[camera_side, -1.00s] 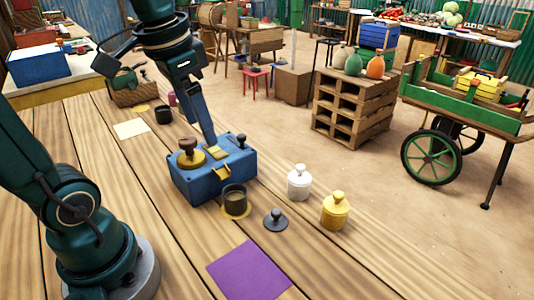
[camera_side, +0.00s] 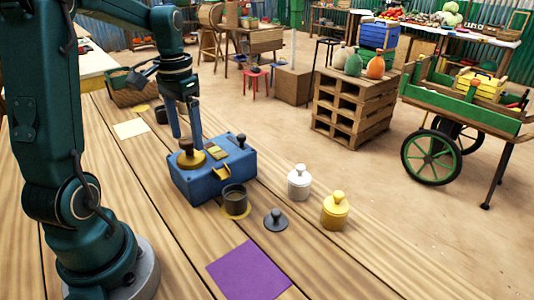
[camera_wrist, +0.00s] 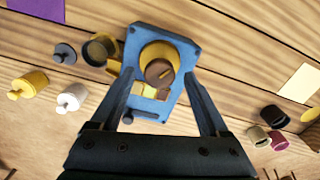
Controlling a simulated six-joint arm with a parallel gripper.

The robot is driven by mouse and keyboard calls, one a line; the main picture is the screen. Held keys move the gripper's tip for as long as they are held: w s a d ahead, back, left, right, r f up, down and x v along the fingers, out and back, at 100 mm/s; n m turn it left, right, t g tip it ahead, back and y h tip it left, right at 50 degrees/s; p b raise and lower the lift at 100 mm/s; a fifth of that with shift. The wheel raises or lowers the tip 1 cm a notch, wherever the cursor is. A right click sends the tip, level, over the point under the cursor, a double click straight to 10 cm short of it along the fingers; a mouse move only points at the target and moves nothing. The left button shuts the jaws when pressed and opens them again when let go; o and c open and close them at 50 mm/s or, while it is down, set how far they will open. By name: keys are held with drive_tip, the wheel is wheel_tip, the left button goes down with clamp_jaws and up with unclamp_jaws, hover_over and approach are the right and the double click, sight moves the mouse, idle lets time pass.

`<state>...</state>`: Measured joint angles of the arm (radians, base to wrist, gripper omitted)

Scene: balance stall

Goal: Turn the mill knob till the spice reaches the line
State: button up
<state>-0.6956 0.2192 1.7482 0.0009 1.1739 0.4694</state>
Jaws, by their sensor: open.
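The blue mill box (camera_side: 205,184) stands on the plank table. On its left end a brown knob (camera_side: 186,146) sits on a round yellow disc (camera_side: 190,162); the knob also shows in the wrist view (camera_wrist: 158,71). A dark cup (camera_side: 234,194) stands on a yellow disc in front of the mill, below a yellow spout (camera_side: 222,173). I cannot make out the line or the spice level in it. My gripper (camera_side: 185,138) points down at the knob. In the wrist view its open fingers (camera_wrist: 163,78) lie on either side of the knob, with nothing held.
A dark lid (camera_side: 275,220), a white jar (camera_side: 299,183) and a yellow jar (camera_side: 335,212) stand right of the cup. A purple sheet (camera_side: 248,268) lies at the front. A small dark knob (camera_side: 241,140) is on the mill's far end. Dark and pink cups stand behind the mill.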

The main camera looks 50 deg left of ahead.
drive_tip(key=shift+f, duration=0.25)
drive_tip(key=shift+c, duration=0.3)
clamp_jaws()
drive_tip(key=shift+m, duration=2)
drive_tip(key=shift+o, duration=0.3)
unclamp_jaws()
drive_tip(key=shift+r, duration=0.1)
